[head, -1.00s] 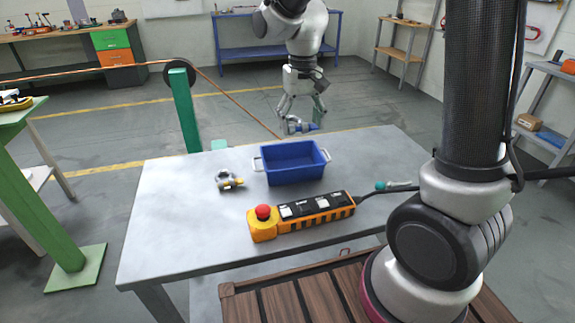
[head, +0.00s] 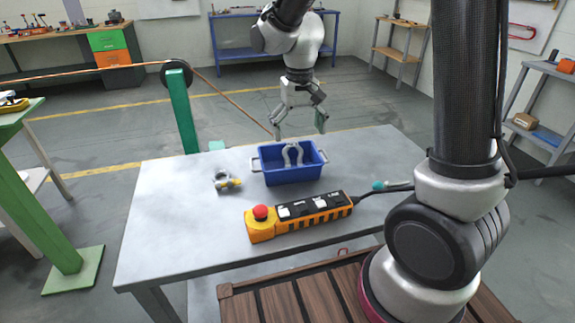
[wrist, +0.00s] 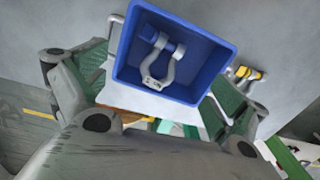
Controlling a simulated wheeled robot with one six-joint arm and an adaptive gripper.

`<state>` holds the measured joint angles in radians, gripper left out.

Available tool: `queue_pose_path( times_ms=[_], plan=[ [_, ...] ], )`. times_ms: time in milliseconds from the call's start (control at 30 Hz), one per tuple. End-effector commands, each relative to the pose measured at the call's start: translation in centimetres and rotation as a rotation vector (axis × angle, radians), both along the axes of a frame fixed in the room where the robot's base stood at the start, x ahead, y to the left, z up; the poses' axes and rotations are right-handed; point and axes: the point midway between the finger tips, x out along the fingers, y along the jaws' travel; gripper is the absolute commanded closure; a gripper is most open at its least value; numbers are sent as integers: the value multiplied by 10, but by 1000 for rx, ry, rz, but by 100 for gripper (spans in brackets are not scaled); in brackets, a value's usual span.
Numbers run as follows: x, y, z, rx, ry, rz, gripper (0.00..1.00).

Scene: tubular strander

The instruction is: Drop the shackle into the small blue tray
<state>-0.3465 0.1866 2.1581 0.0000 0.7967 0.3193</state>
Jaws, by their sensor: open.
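The small blue tray (head: 292,178) stands on the grey table, toward its far side. The shackle (head: 292,154), grey with a blue pin, shows within the tray's outline in the head view. In the wrist view the shackle (wrist: 157,66) is inside the walls of the blue tray (wrist: 205,42); I cannot tell whether it has come to rest on the floor. My gripper (head: 298,132) is open and empty, above and behind the tray's far side. Its fingers (wrist: 160,100) are spread wide on both sides of the tray in the wrist view, clear of the shackle.
A second shackle with a yellow pin (head: 227,181) lies left of the tray. An orange control pendant with a red button (head: 262,212) lies in front, its cable running right. The table's left part is clear.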

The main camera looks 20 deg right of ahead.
Motion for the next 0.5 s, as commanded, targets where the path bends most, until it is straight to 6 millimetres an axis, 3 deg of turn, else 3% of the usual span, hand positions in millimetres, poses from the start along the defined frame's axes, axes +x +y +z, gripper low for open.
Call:
queue_pose_path(
  times_ms=[233, 500],
  plan=[
    [1, 0, 11, 1, -3, 0, 3],
    [1, 0, 68, 2, -6, 0, 3]
  ],
)
